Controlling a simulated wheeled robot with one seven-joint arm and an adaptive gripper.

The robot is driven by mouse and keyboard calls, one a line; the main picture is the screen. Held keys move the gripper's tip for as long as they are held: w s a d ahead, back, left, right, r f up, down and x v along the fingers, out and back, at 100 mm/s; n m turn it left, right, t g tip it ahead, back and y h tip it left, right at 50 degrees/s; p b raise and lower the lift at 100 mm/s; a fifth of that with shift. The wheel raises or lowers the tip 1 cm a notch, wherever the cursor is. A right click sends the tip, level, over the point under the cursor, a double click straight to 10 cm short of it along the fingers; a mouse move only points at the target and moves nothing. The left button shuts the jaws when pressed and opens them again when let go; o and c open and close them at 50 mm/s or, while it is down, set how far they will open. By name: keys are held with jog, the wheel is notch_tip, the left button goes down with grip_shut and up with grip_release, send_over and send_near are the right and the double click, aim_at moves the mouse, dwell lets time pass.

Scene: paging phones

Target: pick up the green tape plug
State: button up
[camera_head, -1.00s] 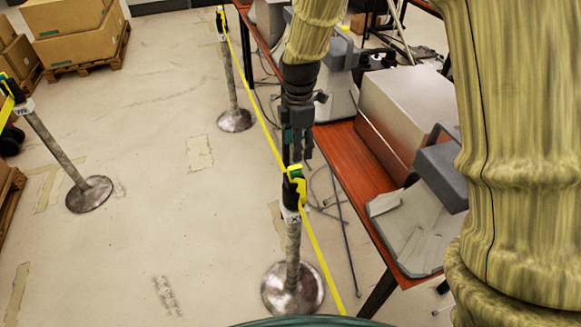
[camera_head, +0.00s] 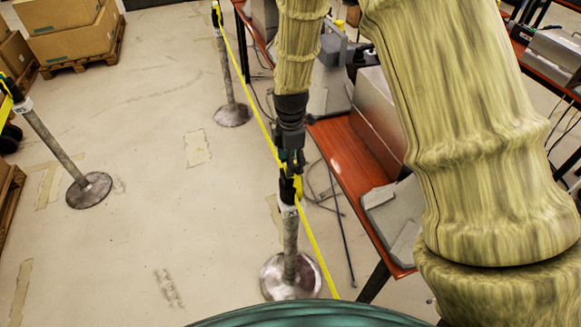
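The nearest stanchion post (camera_head: 290,238) stands upright on a round metal base, with a black head and a white label near its top. A yellow piece (camera_head: 298,186) shows at the right of this head, where the yellow tape (camera_head: 311,234) meets it. The green plug itself is mostly hidden behind my gripper, and I cannot make it out clearly. My gripper (camera_head: 291,169) points down right at the top of this post, overlapping the plug's place. Its fingers are dark and small, and I cannot tell whether they touch or hold anything.
A red-brown table (camera_head: 345,160) with grey machines stands close to the right of the post. Other stanchions stand at the back (camera_head: 228,85) and at the left (camera_head: 70,160). Boxes on a pallet (camera_head: 75,35) are at the back left. The floor between is clear.

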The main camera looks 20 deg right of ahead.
jog(key=shift+s+f+p, duration=0.15)
jog(key=shift+f+p, duration=0.15)
jog(key=shift+f, duration=0.85)
jog(key=c, duration=1.1)
